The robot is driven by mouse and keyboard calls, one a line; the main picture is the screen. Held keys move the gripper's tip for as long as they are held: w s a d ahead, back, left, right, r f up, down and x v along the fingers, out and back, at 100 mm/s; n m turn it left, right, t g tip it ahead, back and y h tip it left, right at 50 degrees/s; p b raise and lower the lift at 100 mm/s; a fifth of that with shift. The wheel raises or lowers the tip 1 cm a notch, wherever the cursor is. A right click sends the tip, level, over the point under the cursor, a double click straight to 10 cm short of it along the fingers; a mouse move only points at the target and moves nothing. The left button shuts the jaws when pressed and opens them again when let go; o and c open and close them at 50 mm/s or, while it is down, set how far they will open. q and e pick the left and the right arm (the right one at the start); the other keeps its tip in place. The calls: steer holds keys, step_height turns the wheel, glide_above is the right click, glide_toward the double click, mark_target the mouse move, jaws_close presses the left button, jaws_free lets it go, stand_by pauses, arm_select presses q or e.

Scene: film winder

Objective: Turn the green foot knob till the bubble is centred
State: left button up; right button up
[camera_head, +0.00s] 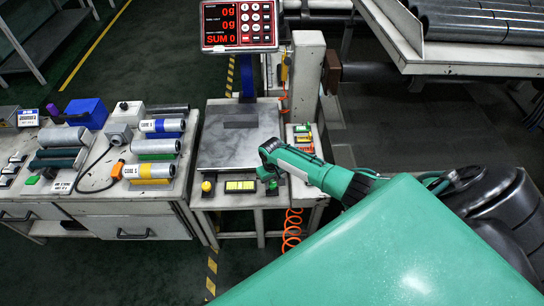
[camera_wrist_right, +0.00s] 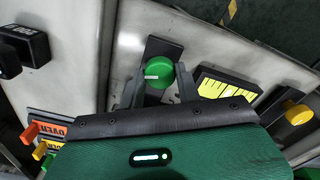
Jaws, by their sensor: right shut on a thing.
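The green foot knob (camera_wrist_right: 160,74), with a white mark on its face, sits on a dark mount at the scale table's front corner. My right gripper (camera_wrist_right: 156,84) has one finger on each side of it and is shut on it. In the head view, my right gripper (camera_head: 268,178) reaches the front right of the scale and mostly hides the knob. The level (camera_head: 240,186) is a yellow strip with dark marks beside the knob; it also shows in the wrist view (camera_wrist_right: 226,88). I cannot make out the bubble. My left gripper is out of view.
A yellow knob (camera_head: 207,187) sits left of the level. The metal scale plate (camera_head: 222,150) is behind, under a red display (camera_head: 239,24) reading 0g. Orange and yellow tags (camera_head: 303,140) stand to the right. A bench with rolls (camera_head: 155,171) is at left.

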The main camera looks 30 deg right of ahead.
mark_target(272, 183)
steer(key=shift+w+r, duration=0.1)
stand_by(0.3)
steer(key=o, duration=1)
step_height(272, 183, up, 14)
steer(key=shift+p, duration=0.35)
